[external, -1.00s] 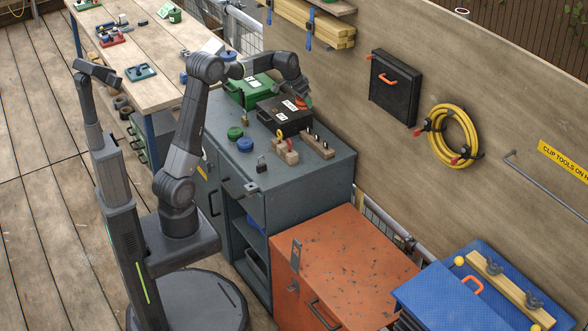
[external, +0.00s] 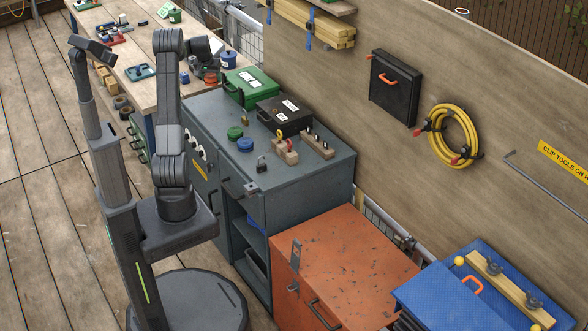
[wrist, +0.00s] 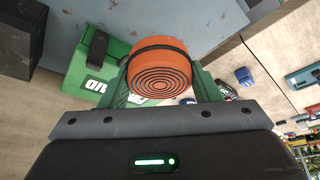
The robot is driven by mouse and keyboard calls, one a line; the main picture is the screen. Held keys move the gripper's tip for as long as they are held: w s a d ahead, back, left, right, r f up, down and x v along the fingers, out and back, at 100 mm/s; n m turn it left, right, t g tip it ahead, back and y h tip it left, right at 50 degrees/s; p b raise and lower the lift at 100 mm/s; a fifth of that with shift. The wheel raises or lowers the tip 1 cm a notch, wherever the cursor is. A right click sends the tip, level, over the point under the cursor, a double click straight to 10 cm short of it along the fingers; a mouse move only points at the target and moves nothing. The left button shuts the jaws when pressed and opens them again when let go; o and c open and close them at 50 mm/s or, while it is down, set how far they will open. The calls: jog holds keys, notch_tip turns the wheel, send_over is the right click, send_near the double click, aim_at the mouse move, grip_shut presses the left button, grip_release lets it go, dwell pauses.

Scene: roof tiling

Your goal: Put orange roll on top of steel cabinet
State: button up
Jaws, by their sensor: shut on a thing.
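The orange roll (wrist: 160,78), with dark rings on its end and a dark band around it, is gripped between the two fingers of my gripper (wrist: 163,66). The roll is apart from the cabinet top.
The cabinet top carries a green case (external: 252,87), a black case (external: 285,116), green (external: 235,133) and blue (external: 245,145) round lids, padlocks and wooden blocks. Its front right part is bare. A wooden bench (external: 130,55) stands behind left, an orange cabinet (external: 345,265) in front right.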

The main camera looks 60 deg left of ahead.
send_over(217, 113)
jog(key=s+d, duration=0.1)
notch_tip(217, 113, down, 5)
notch_tip(217, 113, down, 10)
jog(key=shift+s+f+p, duration=0.1)
jog(key=shift+s+p, duration=0.05)
jog(key=shift+p, duration=0.55)
jog(key=shift+d, duration=0.1)
jog(key=shift+f, duration=0.1)
jog(key=o, duration=1)
